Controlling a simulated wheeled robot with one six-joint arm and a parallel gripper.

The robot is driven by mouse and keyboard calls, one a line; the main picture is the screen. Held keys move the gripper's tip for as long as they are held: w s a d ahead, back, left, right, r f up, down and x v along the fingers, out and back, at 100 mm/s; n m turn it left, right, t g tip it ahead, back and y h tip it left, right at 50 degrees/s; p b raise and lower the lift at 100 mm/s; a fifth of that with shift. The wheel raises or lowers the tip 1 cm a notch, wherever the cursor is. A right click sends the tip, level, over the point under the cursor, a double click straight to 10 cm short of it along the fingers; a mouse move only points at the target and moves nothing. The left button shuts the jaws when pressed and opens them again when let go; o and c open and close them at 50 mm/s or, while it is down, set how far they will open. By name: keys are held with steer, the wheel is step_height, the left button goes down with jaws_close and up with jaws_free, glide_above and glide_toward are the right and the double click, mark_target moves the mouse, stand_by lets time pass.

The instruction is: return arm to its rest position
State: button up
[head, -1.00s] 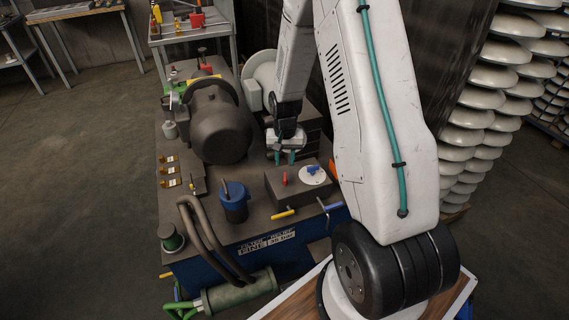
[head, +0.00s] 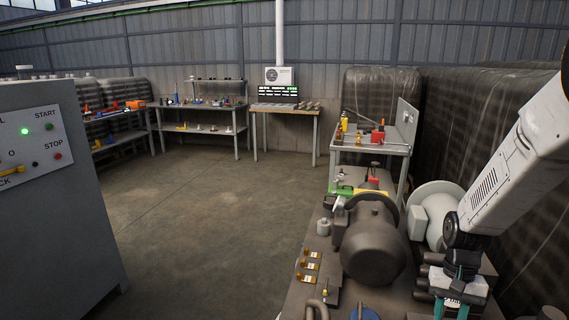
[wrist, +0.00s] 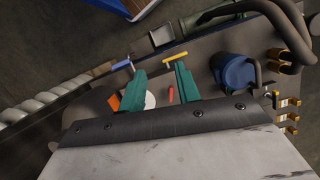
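My arm (head: 515,165) comes in from the right edge of the head view and reaches down over the machine bench. My gripper (head: 452,311) is at the bottom right there, its teal fingers cut by the frame edge. In the wrist view my gripper (wrist: 160,70) shows two teal fingers spread apart with nothing held between them. Below and beyond the fingers are a red peg (wrist: 170,95), a white disc (wrist: 150,100), a blue handle (wrist: 122,64) and a yellow handle (wrist: 175,57). The fingers' height above them is hard to tell.
A dark motor (head: 373,245) and a pale flanged wheel (head: 432,215) stand close by my arm. A blue pot (wrist: 233,70) is right of the fingers. A grey control cabinet (head: 50,200) stands at left. Open floor (head: 200,220) lies between cabinet and bench.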

steer(key=s+a+r+n+t, duration=0.2)
steer(key=s+a+r, duration=0.4)
steer(key=s+r, duration=0.3)
steer(key=s+a+r+n+t, duration=0.2)
steer(key=s+a+r, duration=0.3)
steer(key=s+r, duration=0.4)
step_height(320, 180, up, 5)
steer(key=shift+a+f+n+h, duration=0.15)
steer(key=shift+a+n+h, duration=0.25)
steer(key=shift+n, duration=0.1)
steer(key=shift+d, duration=0.15)
stand_by(0.8)
